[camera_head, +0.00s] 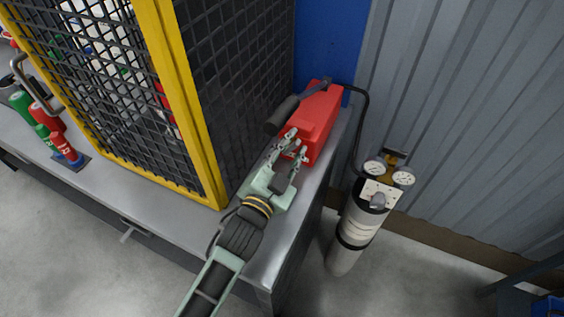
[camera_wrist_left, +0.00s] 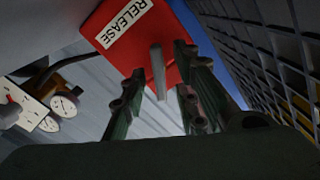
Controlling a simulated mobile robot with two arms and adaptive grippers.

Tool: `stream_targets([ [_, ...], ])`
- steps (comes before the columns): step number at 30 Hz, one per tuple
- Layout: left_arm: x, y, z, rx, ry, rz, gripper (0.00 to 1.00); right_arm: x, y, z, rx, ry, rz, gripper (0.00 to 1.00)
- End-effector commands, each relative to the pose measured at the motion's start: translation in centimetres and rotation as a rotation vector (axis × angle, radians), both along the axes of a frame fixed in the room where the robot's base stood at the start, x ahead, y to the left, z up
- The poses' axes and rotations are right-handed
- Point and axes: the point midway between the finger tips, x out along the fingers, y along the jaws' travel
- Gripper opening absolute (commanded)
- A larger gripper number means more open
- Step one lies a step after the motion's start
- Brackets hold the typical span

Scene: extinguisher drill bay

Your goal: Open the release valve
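The red release box (camera_head: 322,112) stands on the grey bench beside the mesh cage. Its white "RELEASE" label (camera_wrist_left: 123,22) shows in the left wrist view, where the red face (camera_wrist_left: 108,14) fills the top. A grey lever-like bar (camera_wrist_left: 158,72) sticks out from that face. A dark cylindrical part (camera_head: 283,115) lies along the box's left side. My left gripper (camera_head: 297,143) is at the near end of the box, fingers apart. In the wrist view its fingers (camera_wrist_left: 160,62) stand on either side of the bar; contact cannot be told. My right gripper is not in view.
A gas cylinder (camera_head: 360,225) with two gauges stands on the floor to the right, joined by a black hose (camera_head: 363,125) to the box area. The yellow-framed mesh cage (camera_head: 185,110) rises close left of my arm. Red and green bottles (camera_head: 62,147) stand far left.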

Motion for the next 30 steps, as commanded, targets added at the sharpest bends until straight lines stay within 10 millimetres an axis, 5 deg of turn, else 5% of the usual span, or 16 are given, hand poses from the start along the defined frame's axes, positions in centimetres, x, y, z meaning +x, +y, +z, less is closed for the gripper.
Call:
stream_targets([
  [15,-8.8,3.6,-0.2,0.002,0.005,0.0,0.28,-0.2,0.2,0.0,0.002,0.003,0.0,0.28],
  [30,-10.4,4.3,-0.1,0.001,0.002,0.0,0.28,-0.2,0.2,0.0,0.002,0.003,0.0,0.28],
])
